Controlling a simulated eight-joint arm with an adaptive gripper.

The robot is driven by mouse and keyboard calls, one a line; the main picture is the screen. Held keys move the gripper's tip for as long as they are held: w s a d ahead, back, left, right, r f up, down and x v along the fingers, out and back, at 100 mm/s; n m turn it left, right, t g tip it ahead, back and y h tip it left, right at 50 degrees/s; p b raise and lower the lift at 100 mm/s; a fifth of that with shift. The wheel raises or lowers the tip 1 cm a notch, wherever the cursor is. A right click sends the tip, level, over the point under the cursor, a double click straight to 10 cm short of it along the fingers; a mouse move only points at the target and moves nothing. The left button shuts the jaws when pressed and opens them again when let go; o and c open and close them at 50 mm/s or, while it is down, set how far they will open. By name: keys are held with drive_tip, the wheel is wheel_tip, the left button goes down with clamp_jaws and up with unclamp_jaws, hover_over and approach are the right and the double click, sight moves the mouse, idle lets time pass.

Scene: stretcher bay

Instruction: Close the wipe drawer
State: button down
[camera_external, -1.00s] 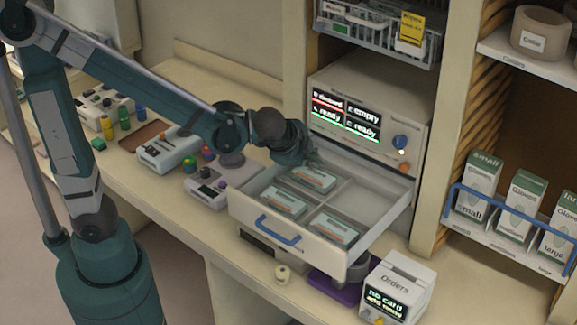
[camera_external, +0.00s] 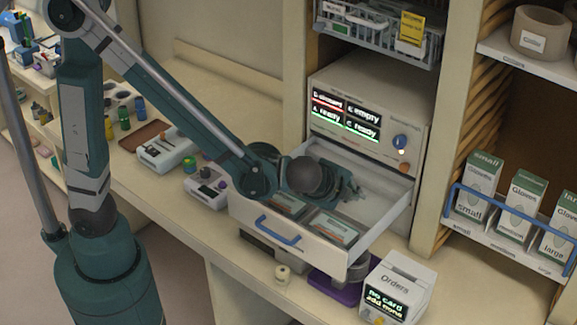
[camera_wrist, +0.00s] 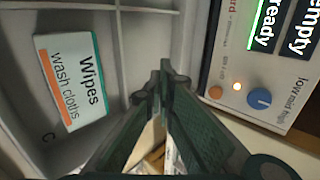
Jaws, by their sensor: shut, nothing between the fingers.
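The wipe drawer (camera_external: 378,238) is pulled out of the cabinet below the status panel, with a blue handle (camera_external: 277,231) on its front. Packs of wipes (camera_external: 335,229) lie in its front compartments; my arm hides part of the drawer. In the wrist view a pack labelled "Wipes wash cloths" (camera_wrist: 70,80) lies in a compartment at the left. My gripper (camera_external: 352,190) is over the back right part of the drawer. In the wrist view its fingers (camera_wrist: 160,78) are together with nothing between them. I cannot tell whether they touch the drawer.
The warmer cabinet (camera_external: 370,100) with lit displays and a blue knob (camera_external: 400,142) stands behind the drawer. An Orders box (camera_external: 398,290) is at the drawer's front right. Small devices (camera_external: 165,150) stand on the counter to the left. Glove boxes (camera_external: 520,205) are on the right shelf.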

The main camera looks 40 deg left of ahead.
sight(380, 184)
drive_tip(key=shift+w+f, duration=0.15)
drive_tip(key=shift+x, duration=4.75)
drive_tip(key=shift+w+p, duration=0.4)
drive_tip(key=shift+w, duration=1.7)
drive_tip(key=shift+w, duration=0.1)
drive_tip(key=w+b, duration=0.1)
drive_tip(key=w, duration=0.2)
drive_tip(key=shift+w+f, duration=0.1)
drive_tip(key=shift+w, duration=0.55)
drive_tip(key=shift+s, duration=0.15)
